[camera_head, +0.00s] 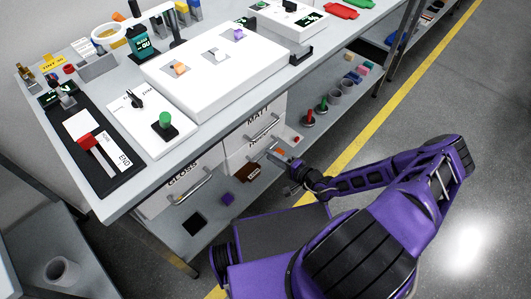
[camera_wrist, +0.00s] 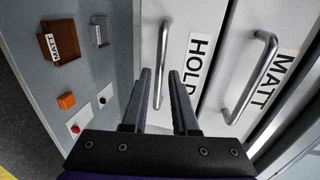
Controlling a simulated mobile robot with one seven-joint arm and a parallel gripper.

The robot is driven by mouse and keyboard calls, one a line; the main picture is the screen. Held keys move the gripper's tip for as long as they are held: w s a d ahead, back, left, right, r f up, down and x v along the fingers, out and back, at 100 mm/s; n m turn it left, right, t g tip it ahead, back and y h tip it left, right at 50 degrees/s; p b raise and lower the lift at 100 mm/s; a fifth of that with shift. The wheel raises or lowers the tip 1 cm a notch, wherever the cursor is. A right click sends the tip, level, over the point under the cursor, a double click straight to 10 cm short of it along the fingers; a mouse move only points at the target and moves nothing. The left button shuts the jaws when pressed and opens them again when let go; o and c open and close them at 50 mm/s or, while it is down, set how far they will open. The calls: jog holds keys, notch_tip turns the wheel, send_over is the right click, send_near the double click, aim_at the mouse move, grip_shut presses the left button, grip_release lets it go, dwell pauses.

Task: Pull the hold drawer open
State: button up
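The hold drawer (camera_wrist: 185,35) has a white front with a HOLD label and a grey bar handle (camera_wrist: 161,60). It looks shut. In the head view, the hold drawer (camera_head: 237,163) is under the bench, below the MATT drawer, its label partly hard to read. My gripper (camera_wrist: 160,74) is open and empty. In the wrist view its two fingers lie on either side of the hold handle, with visible gaps; I cannot tell how deep the handle sits between them. In the head view my gripper (camera_head: 284,162) is just right of the drawer front.
The MATT drawer handle (camera_wrist: 250,78) runs beside the hold handle. The GLOSS drawer handle (camera_head: 195,187) is to the left. A lower shelf (camera_head: 215,222) carries a brown tray (camera_head: 247,173), a purple block (camera_head: 227,198) and other small items. The bench top is crowded.

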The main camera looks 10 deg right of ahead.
jog(key=shift+x, duration=1.8)
grip_shut()
